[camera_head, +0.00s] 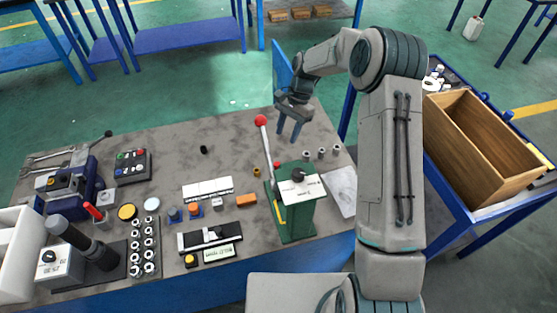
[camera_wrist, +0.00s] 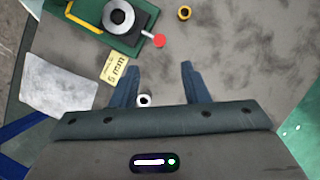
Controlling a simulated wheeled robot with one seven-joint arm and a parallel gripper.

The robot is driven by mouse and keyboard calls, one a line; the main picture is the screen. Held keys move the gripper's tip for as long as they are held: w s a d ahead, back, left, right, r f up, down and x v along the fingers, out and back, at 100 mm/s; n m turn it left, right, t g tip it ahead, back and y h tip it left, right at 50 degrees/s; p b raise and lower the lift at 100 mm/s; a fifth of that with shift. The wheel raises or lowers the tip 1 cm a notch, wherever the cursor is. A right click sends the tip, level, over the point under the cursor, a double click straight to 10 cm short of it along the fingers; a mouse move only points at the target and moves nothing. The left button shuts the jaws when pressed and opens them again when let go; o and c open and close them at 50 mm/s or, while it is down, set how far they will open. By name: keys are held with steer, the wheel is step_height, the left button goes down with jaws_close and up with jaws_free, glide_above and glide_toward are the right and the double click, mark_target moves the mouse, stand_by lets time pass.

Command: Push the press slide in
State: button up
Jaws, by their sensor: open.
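The green press (camera_head: 296,222) stands at the right front of the grey bench, with a pale plate and dark knob on top. A lever with a red ball (camera_head: 261,120) rises at its left side. In the wrist view the green body (camera_wrist: 88,12) shows at the top left, with a round grey metal part (camera_wrist: 118,17) and the red ball (camera_wrist: 159,41). I cannot tell which part is the slide. My gripper (camera_head: 288,136) is open and empty above the bench, behind the press and apart from it. Its spread fingers also show in the wrist view (camera_wrist: 155,78).
Small metal cylinders (camera_head: 321,154) stand behind the press at right. A brass ring (camera_head: 256,171) lies to its left. A black control box (camera_head: 132,166), gauges and tools crowd the bench's left. A wooden crate (camera_head: 485,145) sits on the right cart. The bench's back middle is mostly clear.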

steer(key=p+x, duration=0.2)
steer(key=x, duration=0.9)
steer(key=shift+s+a+f, duration=0.15)
steer(key=shift+a+f, duration=0.05)
steer(key=shift+f, duration=0.15)
jaws_close()
steer(key=shift+d, duration=0.1)
